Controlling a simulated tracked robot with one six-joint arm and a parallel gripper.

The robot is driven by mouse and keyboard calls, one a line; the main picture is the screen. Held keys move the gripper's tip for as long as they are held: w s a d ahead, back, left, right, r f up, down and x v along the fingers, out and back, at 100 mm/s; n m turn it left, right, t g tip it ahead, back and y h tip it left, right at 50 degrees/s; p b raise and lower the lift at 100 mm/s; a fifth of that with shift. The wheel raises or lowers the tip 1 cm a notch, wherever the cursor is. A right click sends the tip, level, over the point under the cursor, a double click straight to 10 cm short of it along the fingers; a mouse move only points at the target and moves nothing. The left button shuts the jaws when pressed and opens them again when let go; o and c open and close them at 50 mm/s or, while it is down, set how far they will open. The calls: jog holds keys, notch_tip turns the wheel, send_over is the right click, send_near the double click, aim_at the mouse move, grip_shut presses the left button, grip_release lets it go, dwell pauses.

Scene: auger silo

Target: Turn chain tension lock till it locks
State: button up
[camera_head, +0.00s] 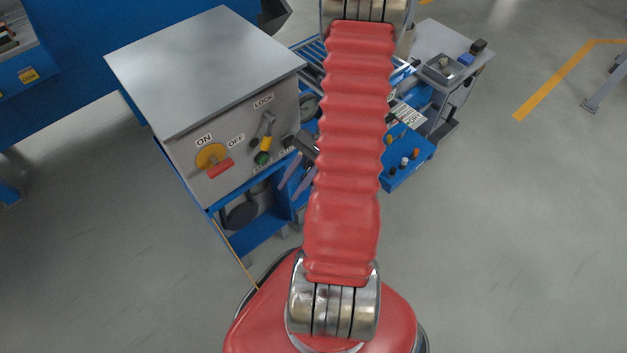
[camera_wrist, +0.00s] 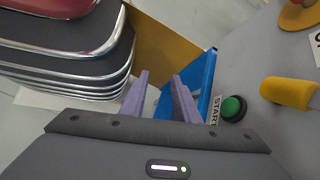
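The lock lever (camera_head: 268,125) is a grey arm with a yellow grip (camera_head: 266,143) below the LOCK label on the front of a grey cabinet. The grip hangs down just above a green button (camera_head: 262,158). In the wrist view, a yellow grip (camera_wrist: 290,92) is at the right, beside the green START button (camera_wrist: 232,108). My gripper (camera_head: 288,191) is in front of the cabinet, to the right of the lever and below it. Its purple fingers (camera_wrist: 160,76) are apart, with nothing held between them. Neither finger touches the lever. My red arm hides part of the scene.
A yellow rotary switch (camera_head: 211,156) with a red handle is on the cabinet (camera_head: 205,65), left of the lever. A blue control box (camera_head: 408,160) with several knobs stands to the right. Grey floor is open at lower left and right.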

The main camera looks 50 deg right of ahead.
jog(key=w+d+f+m+t+h, duration=0.2)
jog(key=d+f+m+t, duration=0.9)
jog(key=f, duration=0.4)
jog(key=s+d+f+m+t+h, duration=0.2)
jog(key=s+d+f+m+h, duration=0.1)
jog(key=s+f+m+h, duration=0.1)
jog(key=s+d+f+m+t+h, duration=0.2)
jog(key=s+f+m+h, duration=0.2)
jog(key=f, duration=0.5)
jog(key=m+h, duration=0.2)
jog(key=h, duration=0.1)
jog(key=shift+d+f+m, duration=0.3)
jog(key=shift+d+m, duration=0.1)
jog(key=shift+r+x, duration=0.1)
jog(key=shift+x, duration=3.3)
jog(key=shift+r+x, duration=0.15)
jog(key=shift+x, duration=3.25)
grip_shut()
